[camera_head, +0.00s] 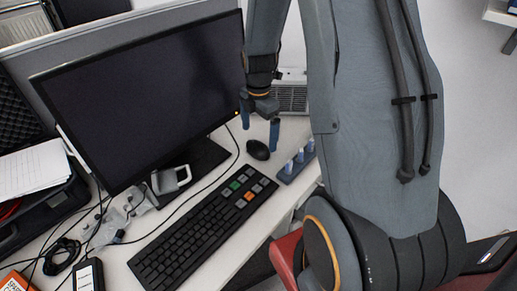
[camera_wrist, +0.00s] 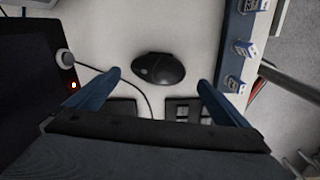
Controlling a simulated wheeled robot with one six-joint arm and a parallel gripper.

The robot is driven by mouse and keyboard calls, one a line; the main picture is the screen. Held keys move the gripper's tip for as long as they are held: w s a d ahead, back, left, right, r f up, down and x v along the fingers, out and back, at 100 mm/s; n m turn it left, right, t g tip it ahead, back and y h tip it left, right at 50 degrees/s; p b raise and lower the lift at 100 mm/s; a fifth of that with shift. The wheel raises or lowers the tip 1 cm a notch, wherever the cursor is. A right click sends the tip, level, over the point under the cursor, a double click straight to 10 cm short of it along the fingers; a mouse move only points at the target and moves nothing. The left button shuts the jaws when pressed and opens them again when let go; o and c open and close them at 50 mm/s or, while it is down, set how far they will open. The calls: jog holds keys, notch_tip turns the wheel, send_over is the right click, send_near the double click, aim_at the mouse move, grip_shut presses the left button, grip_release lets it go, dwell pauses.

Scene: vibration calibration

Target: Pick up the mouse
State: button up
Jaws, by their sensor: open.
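The mouse (camera_head: 258,150) is small, black and oval. My gripper (camera_head: 260,128) is open and empty, pointing down above the desk close to the mouse. In the wrist view its two blue fingers (camera_wrist: 160,90) are spread wide, apart from the mouse.
A black monitor (camera_head: 145,90) stands left of my gripper. The keyboard (camera_head: 200,230) lies nearer. A blue holder (camera_head: 295,167) with several small white-and-blue items stands at the desk's right edge. Some bare desk (camera_wrist: 195,25) surrounds the mouse.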

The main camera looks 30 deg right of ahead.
aim_at(258, 145)
jog(key=shift+w+a+f+p, duration=0.1)
jog(key=shift+f+p, duration=0.25)
jog(key=shift+f, duration=1.1)
jog(key=shift+w+f+p, duration=0.1)
jog(key=shift+f+p, duration=0.25)
jog(key=shift+f, duration=1.05)
jog(key=c, duration=1)
